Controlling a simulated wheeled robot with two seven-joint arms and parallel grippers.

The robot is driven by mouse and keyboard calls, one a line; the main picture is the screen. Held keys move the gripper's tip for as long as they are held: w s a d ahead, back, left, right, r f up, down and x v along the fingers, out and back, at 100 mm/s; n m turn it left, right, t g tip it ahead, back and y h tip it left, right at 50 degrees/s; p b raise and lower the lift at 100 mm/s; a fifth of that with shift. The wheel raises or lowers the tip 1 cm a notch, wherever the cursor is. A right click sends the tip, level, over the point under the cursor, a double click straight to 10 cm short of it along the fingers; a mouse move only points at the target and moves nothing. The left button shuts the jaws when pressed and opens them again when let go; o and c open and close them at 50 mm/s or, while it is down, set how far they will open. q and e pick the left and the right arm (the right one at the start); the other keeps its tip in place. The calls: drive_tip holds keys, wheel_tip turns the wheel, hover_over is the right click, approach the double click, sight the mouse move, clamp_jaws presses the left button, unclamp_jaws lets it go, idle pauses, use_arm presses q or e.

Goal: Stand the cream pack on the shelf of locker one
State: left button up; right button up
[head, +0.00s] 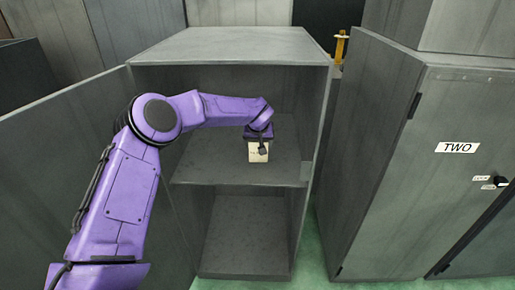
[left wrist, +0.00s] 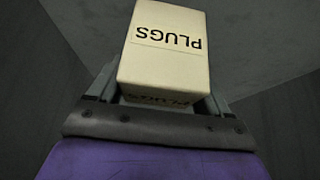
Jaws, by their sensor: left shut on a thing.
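The cream pack (head: 258,153) is inside the open locker, above or on its middle shelf (head: 215,168). It looks upright; whether its base touches the shelf I cannot tell. In the left wrist view the pack (left wrist: 165,62) shows the word PLUGS, upside down in the picture, between the two fingers. My left gripper (head: 259,143) is shut on the pack, reaching in from the front. The open locker (head: 230,45) has no number showing; the closed one beside it is marked TWO. My right gripper is not in view.
The locker's open door (head: 60,150) stands at the left, behind my left arm. Locker TWO (head: 400,150) is closed at the right. The shelf is clear around the pack, and the compartment below (head: 245,235) is empty. A yellow object (head: 340,46) stands behind.

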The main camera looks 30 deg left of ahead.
use_arm(q)
drive_tip(key=shift+f, duration=0.9)
drive_tip(key=o, duration=1.1)
drive_tip(key=shift+f, duration=0.1)
drive_tip(key=shift+o, duration=0.2)
drive_tip(key=v, duration=1.2)
drive_tip(key=shift+p, duration=0.35)
